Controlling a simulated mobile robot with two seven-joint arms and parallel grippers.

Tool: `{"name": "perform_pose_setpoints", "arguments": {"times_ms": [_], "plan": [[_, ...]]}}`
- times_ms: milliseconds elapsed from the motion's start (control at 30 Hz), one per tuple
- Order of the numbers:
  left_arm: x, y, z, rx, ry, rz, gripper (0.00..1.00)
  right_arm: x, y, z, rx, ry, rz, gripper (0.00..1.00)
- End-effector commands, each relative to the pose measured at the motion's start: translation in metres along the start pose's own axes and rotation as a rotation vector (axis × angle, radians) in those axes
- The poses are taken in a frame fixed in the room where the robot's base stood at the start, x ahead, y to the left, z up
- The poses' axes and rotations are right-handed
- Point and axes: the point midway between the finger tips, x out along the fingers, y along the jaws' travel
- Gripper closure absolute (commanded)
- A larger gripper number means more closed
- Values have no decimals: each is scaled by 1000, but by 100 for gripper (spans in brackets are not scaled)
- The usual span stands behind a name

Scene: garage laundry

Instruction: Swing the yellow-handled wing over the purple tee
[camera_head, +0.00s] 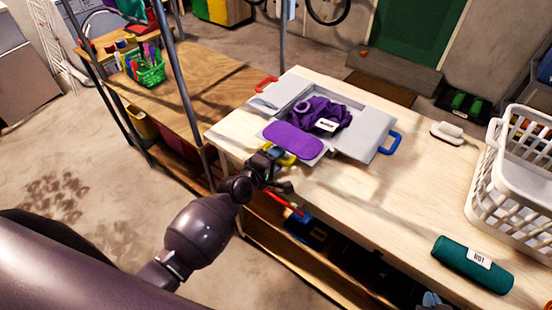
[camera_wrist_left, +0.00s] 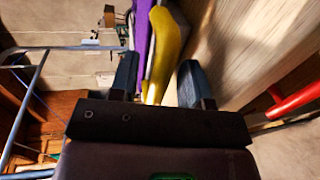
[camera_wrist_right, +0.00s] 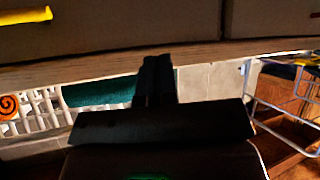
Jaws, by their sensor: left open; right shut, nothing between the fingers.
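The grey folding board lies on the pale table, with a red handle (camera_head: 266,85) at its far left, a blue handle (camera_head: 389,142) at its right and a yellow handle (camera_head: 284,158) at its near edge. The purple tee (camera_head: 325,112) lies bunched in the middle. A flat purple part (camera_head: 293,139) covers much of the yellow-handled wing (camera_head: 313,156). My left gripper (camera_head: 274,163) is at the yellow handle. In the left wrist view its open fingers (camera_wrist_left: 158,80) stand either side of the yellow handle (camera_wrist_left: 168,45). My right gripper (camera_wrist_right: 154,75) is shut and empty, outside the head view.
A white basket (camera_head: 484,190) and a teal roll (camera_head: 472,264) are on the table's right. A white brush (camera_head: 447,133) lies farther back. A side table (camera_head: 190,92) holds a green basket (camera_head: 150,72) of markers. A metal post stands behind my left gripper.

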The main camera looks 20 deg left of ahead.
Motion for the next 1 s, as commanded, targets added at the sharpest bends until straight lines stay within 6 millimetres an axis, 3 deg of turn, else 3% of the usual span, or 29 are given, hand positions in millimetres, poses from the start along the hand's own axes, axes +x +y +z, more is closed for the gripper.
{"name": "perform_pose_setpoints", "arguments": {"times_ms": [267,533,1000], "plan": [[1,0,0,0,0,0,58,0,1,0,-4,0,0,100],[1,0,0,0,0,-1,100,-3,2,4,-3,-9,2,100],[8,4,-3,1,0,0,100,-3,1,4,-3,-8,1,100]]}}
